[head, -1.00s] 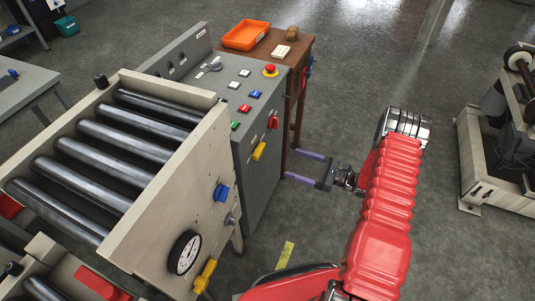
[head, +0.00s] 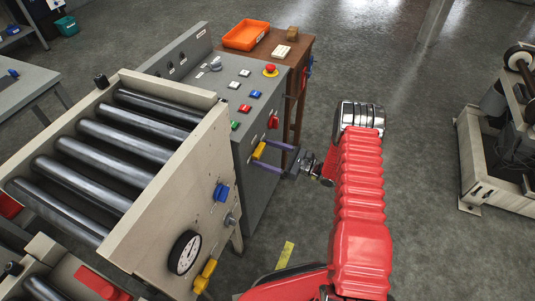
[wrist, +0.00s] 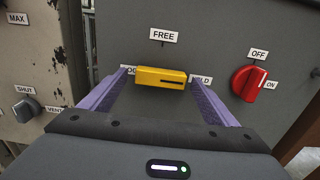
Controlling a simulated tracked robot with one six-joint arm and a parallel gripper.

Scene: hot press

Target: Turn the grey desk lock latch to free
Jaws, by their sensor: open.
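The latch is a yellow bar handle (head: 259,151) on the front of the grey desk (head: 262,195). In the wrist view the yellow latch (wrist: 160,77) lies nearly level, its dark line at the right end beside a label reading "...LD". The FREE label (wrist: 163,35) is above it; the left label is partly hidden by a finger. My gripper (wrist: 160,80) is open, its two purple fingers on either side of the latch's ends, with small gaps showing. In the head view my gripper (head: 261,153) reaches the desk front from the right.
A red OFF/ON knob (wrist: 246,82) is just right of the latch. A grey SHUT/VENT knob (wrist: 27,110) is on the beige roller machine (head: 165,200) at left. A brown table (head: 295,62) with an orange tray stands behind.

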